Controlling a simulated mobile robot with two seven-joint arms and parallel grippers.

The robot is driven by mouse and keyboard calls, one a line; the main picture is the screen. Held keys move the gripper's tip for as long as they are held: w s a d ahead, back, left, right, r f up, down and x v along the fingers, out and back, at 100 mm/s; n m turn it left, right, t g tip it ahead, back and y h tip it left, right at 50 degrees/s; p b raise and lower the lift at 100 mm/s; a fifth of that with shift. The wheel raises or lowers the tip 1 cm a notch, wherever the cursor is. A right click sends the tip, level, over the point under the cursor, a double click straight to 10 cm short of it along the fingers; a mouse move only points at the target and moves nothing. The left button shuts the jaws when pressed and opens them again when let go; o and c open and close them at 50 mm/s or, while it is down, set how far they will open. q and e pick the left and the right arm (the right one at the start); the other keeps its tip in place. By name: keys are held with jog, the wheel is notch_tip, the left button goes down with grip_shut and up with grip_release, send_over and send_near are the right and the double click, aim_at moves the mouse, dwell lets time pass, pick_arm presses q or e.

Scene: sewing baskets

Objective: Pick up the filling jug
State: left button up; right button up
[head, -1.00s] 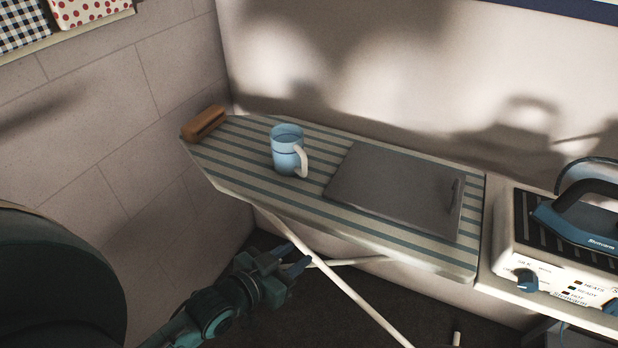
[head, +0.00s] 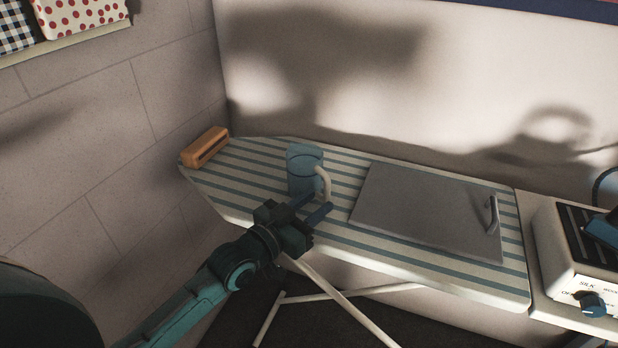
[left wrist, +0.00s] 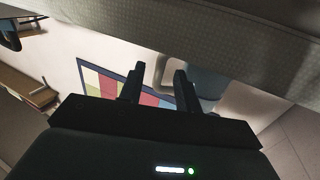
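The filling jug (head: 303,172) is a light blue mug-like vessel with a cream handle (head: 326,181) on its right side. It stands upright on the striped ironing board (head: 250,190). My left gripper (head: 317,204) is at the front of the jug, with its blue fingers apart near the lower handle. In the left wrist view the fingers (left wrist: 157,82) are spread, and the blue jug body (left wrist: 208,84) shows partly behind the right finger. My right gripper is in neither view.
A grey flat plate (head: 420,212) with a small handle lies on the board right of the jug. An orange-brown block (head: 205,147) sits at the board's left end. An iron station (head: 575,262) stands at the right. Walls close in behind and left.

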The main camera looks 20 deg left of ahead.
aim_at(327, 196)
pick_arm(q)
jog(key=x, duration=0.4)
jog(key=shift+w+r, duration=0.1)
jog(key=shift+w, duration=0.15)
grip_shut()
jog(key=shift+r, duration=0.1)
